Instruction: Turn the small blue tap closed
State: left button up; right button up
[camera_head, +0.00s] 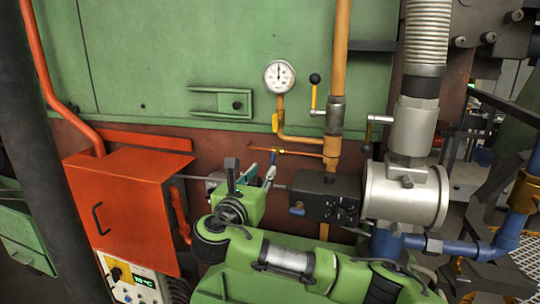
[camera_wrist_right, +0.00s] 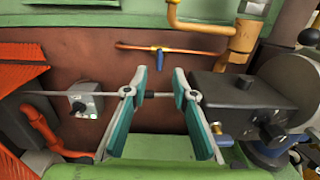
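The small blue tap (camera_head: 273,157) hangs from a thin copper pipe (camera_head: 300,153) in front of the brown wall. In the right wrist view the blue tap (camera_wrist_right: 159,60) points down, ahead of the fingertips and near the middle of the gap between them. My right gripper (camera_head: 251,168) is open and empty. Its two teal and grey fingers (camera_wrist_right: 161,74) point toward the wall, apart from the tap. In the head view the right finger stands just below the tap and partly covers its lower end. My left gripper is in neither view.
A thin horizontal rod (camera_wrist_right: 60,93) crosses near the fingers, toward a black block (camera_head: 322,196) at right. An orange box (camera_head: 122,205) stands at left. A gauge (camera_head: 280,77), a yellow lever (camera_head: 314,97) and a vertical pipe (camera_head: 341,50) stand above and right.

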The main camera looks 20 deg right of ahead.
aim_at(271, 160)
jog(key=p+x, duration=0.2)
jog(key=x, duration=0.5)
jog(key=shift+w+d+p, duration=0.15)
jog(key=shift+p, duration=0.15)
jog(key=shift+w+d+f, duration=0.1)
jog(key=shift+w+d, duration=0.15)
jog(key=shift+w, duration=0.15)
grip_shut()
